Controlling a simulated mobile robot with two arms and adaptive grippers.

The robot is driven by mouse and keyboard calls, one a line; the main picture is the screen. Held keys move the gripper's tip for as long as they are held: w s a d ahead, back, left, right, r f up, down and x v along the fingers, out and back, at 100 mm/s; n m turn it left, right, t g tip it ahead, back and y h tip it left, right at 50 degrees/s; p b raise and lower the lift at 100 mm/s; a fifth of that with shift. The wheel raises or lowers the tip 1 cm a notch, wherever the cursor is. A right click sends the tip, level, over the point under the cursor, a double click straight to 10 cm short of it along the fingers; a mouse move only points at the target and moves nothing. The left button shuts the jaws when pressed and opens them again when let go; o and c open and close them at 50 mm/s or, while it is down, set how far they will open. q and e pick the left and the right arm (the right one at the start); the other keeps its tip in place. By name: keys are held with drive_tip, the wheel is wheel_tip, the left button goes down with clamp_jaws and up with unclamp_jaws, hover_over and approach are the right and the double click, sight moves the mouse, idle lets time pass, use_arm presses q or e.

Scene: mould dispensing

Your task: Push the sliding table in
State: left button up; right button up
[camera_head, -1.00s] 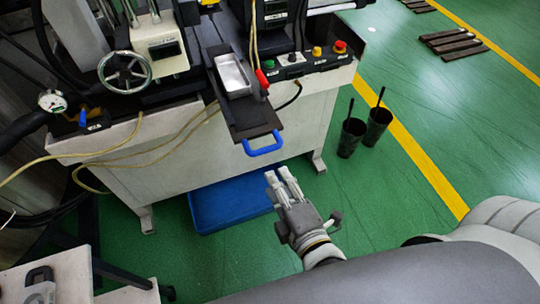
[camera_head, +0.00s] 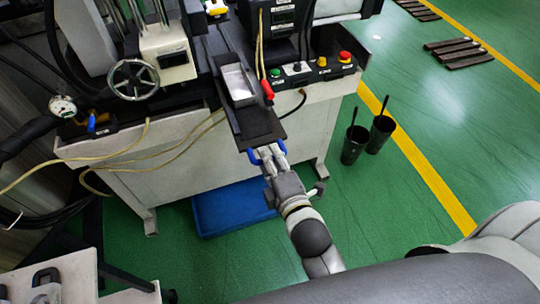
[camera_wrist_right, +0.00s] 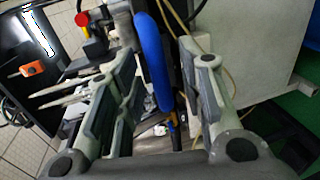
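The sliding table (camera_head: 262,132) is a dark plate that juts out from the front of the machine, with a shallow metal tray (camera_head: 238,82) on it. Its blue handle (camera_head: 283,158) is at the front end and also shows as a blue bar in the right wrist view (camera_wrist_right: 151,55). My right gripper (camera_head: 268,153) is at the handle. In the wrist view my right gripper's fingers (camera_wrist_right: 160,85) stand apart with the blue bar between them. The bar is close to the left finger, and a gap shows to the right finger. My left gripper is not in view.
A control box (camera_head: 320,67) with coloured buttons sits right of the sliding table. A handwheel (camera_head: 133,80) is on the left. A blue mat (camera_head: 230,207) lies under the machine. Two dark buckets (camera_head: 353,147) stand on the green floor to the right.

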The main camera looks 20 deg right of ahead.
drive_tip(key=shift+w+f, duration=0.1)
drive_tip(key=shift+w, duration=0.35)
clamp_jaws()
